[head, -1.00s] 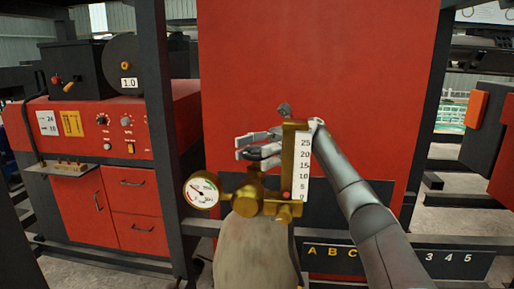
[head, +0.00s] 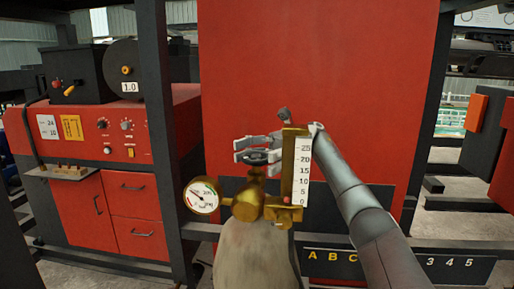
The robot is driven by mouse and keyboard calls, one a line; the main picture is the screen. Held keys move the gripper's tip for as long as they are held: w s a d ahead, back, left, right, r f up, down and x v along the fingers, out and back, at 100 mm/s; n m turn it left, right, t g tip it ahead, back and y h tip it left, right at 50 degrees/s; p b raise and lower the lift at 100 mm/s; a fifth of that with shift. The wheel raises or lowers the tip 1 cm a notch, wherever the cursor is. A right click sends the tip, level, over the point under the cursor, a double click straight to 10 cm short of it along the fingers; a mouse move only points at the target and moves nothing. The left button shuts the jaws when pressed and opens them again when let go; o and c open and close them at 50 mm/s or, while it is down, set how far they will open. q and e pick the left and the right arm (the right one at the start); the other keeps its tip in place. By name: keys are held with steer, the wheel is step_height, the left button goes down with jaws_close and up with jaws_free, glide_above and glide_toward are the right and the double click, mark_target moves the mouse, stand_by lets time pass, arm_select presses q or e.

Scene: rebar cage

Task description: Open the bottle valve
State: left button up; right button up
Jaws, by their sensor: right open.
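The gas bottle (head: 255,258) stands upright at the bottom centre, grey-beige. Its brass valve body (head: 247,204) sits on top, with a dark handwheel (head: 262,157) above it. A round white gauge (head: 202,195) is on the left and a brass flowmeter with a white scale (head: 302,172) is on the right. My right gripper (head: 241,150) reaches in from the right behind the flowmeter. Its fingers point left, open, at the handwheel's height. The flowmeter hides part of the gripper, and I cannot tell whether the fingers touch the wheel. My left gripper is not in view.
A red machine with knobs (head: 115,125), a wire spool (head: 127,62) and drawers stands on the left. A large red panel (head: 320,60) fills the back. Dark frame posts (head: 158,120) stand either side. A lettered strip (head: 395,264) lies low right.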

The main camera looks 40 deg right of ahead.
mark_target(257, 156)
steer(key=shift+r, duration=4.95)
